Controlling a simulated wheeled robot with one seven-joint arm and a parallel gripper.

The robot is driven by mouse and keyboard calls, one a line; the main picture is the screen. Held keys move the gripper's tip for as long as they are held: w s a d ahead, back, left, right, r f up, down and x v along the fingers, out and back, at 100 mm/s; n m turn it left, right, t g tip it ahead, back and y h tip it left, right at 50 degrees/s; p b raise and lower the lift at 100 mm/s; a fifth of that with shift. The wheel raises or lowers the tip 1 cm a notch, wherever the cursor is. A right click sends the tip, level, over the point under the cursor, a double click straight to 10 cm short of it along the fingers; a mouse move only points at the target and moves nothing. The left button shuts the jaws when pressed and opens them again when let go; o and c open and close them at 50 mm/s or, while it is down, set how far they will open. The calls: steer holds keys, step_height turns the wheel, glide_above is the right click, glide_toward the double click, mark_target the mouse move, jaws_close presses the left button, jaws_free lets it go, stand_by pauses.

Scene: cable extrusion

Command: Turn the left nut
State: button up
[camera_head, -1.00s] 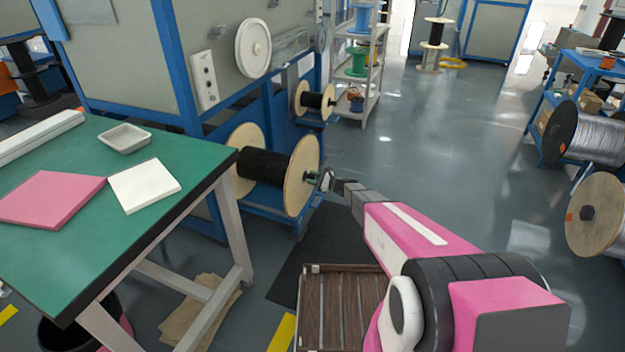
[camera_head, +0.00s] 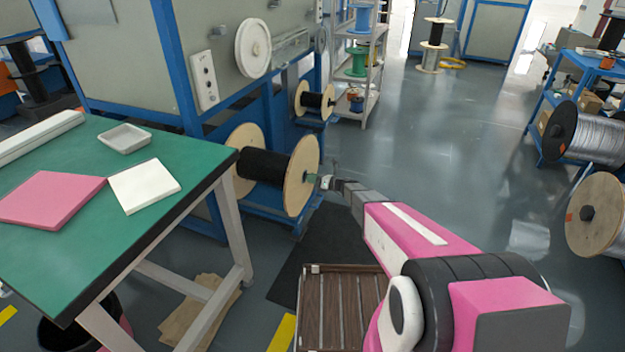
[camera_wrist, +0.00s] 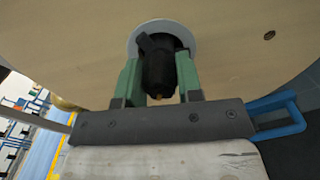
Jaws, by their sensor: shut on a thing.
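The nut (camera_wrist: 158,66) is a dark piece at the middle of a wooden spool flange, with a pale ring behind it, in the wrist view. My gripper (camera_wrist: 159,80) has its two green fingers closed on the nut, one on each side. In the head view my gripper (camera_head: 318,181) meets the outer face of the near flange (camera_head: 301,175) of the spool with black cable (camera_head: 264,164). The nut itself is too small to make out there.
A green-topped table (camera_head: 165,148) with a grey tray (camera_head: 124,138) and pink and white panels stands at the left. A second, smaller spool (camera_head: 313,100) hangs behind on the blue-framed machine. Open floor lies to the right.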

steer(key=m, duration=0.7)
steer(key=shift+d+f, duration=0.1)
steer(key=m, duration=0.4)
steer(key=shift+m, duration=1.8)
steer(key=o, duration=0.9)
steer(key=v, duration=1)
steer(key=shift+s+d, duration=0.15)
steer(key=shift+d, duration=0.2)
